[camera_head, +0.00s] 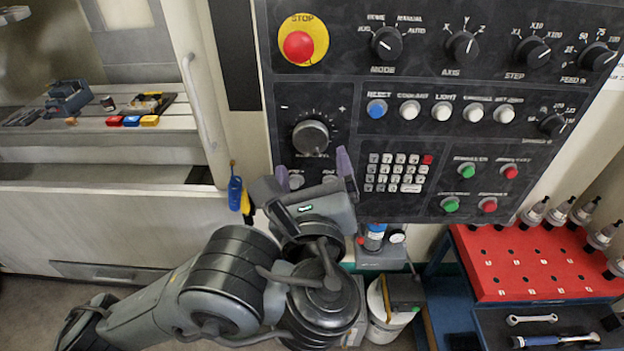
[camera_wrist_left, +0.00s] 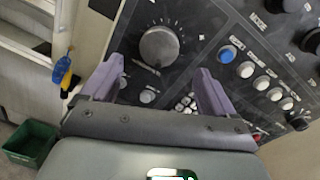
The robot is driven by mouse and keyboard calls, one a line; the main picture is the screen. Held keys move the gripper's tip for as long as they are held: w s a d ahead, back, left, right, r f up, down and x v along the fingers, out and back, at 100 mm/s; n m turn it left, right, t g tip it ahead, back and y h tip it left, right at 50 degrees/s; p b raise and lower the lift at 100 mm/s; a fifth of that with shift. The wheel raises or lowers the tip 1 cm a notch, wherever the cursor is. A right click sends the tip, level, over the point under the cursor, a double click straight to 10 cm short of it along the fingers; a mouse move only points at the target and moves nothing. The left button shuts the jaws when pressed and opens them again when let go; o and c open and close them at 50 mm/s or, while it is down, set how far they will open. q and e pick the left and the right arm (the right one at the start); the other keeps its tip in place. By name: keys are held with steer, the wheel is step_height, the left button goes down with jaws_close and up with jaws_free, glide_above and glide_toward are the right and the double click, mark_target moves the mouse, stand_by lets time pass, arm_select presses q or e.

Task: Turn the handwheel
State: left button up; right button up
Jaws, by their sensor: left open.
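The handwheel (camera_head: 311,137) is a dark round knob with a dial scale around it, on the left part of the black control panel (camera_head: 350,100). It also shows in the left wrist view (camera_wrist_left: 159,46), ahead of the fingers. My left gripper (camera_head: 313,170) is open and empty, with its purple fingertips spread wide. It is just below the handwheel in the head view. In the left wrist view the gripper (camera_wrist_left: 160,74) has one finger on each side, with the handwheel between and beyond the tips. I cannot tell whether they touch the panel. My right gripper is not in view.
A red emergency stop (camera_head: 298,46) is above the handwheel. A blue button (camera_head: 376,109) and a keypad (camera_head: 398,173) are to its right. A blue and yellow item (camera_head: 237,195) hangs at the left. A red tool rack (camera_head: 530,262) stands at the lower right.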

arm_select(q)
steer(key=shift+s, duration=1.85)
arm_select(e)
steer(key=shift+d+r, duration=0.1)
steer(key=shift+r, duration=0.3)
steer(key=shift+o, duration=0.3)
